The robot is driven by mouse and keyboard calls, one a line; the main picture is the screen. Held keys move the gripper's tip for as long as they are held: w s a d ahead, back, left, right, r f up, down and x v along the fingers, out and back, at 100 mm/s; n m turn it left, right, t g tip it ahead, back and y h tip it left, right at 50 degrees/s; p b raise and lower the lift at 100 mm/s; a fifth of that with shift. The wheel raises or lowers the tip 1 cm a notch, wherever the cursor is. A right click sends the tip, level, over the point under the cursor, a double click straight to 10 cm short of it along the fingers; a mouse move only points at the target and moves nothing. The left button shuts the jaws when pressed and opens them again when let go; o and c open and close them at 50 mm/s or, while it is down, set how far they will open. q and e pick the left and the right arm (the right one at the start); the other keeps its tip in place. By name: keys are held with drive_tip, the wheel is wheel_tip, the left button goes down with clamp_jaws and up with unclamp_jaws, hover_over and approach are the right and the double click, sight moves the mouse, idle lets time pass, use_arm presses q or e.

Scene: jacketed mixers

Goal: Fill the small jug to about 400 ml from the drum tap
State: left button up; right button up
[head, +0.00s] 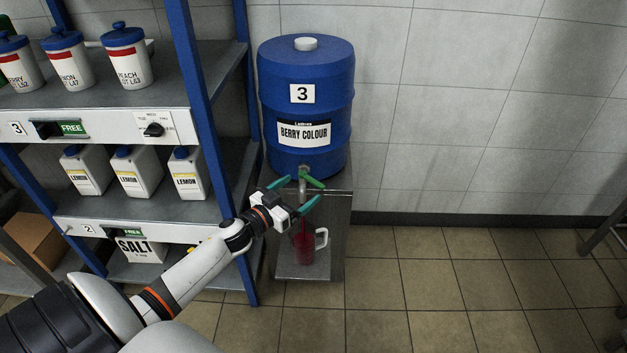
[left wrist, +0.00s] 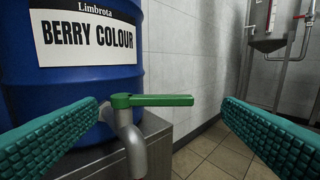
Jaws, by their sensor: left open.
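The blue drum (head: 305,107), labelled BERRY COLOUR and numbered 3, stands on a metal stand. Its tap (head: 303,184) has a green lever (left wrist: 152,100), which lies sideways across the grey spout (left wrist: 133,150) in the left wrist view. The small jug (head: 303,250), red in its body with a white handle at its right, stands under the spout on the stand's lower plate. Its fill level is too small to read. My left gripper (head: 295,194) is open, its teal fingers on either side of the lever, without gripping it. My right gripper is out of view.
At left, a blue-posted shelf (head: 190,75) holds lidded canisters (head: 124,62) and white LEMON containers (head: 134,172). A tiled wall stands behind the drum. The floor (head: 440,270) right of the stand (head: 335,205) is clear. Pipework (left wrist: 285,35) shows at the right of the left wrist view.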

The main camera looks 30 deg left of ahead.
sight(312, 181)
use_arm(q)
drive_tip(key=w, duration=0.4)
drive_tip(key=w+d, duration=0.1)
drive_tip(key=w, duration=0.1)
drive_tip(key=shift+w+b, duration=0.15)
drive_tip(key=shift+b, duration=0.2)
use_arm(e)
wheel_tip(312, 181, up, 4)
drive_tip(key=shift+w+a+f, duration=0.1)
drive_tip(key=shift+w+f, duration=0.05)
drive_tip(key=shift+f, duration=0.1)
use_arm(q)
drive_tip(key=shift+c, duration=0.2)
